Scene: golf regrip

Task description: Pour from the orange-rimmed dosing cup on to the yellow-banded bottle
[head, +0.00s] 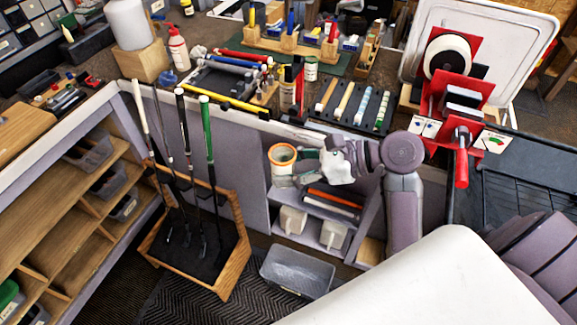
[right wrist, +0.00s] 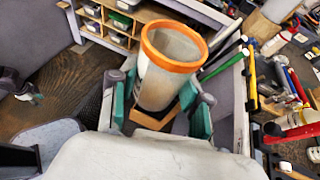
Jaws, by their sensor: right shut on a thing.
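The orange-rimmed dosing cup (head: 284,156) is a translucent beaker held in front of the bench, above the lower shelves. My right gripper (head: 306,164) is shut around its side. In the right wrist view the cup (right wrist: 168,85) sits between the green finger pads of the right gripper (right wrist: 160,112), its mouth visible and no contents clearly seen. A small dark bottle with some yellow (head: 187,8) stands at the back of the bench. I cannot tell whether it is the yellow-banded bottle. A grey shape at the left edge of the right wrist view may be my left gripper.
Golf clubs stand in a wooden rack (head: 232,262) left of the cup. A grey bin (head: 297,272) lies below. The bench top is crowded.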

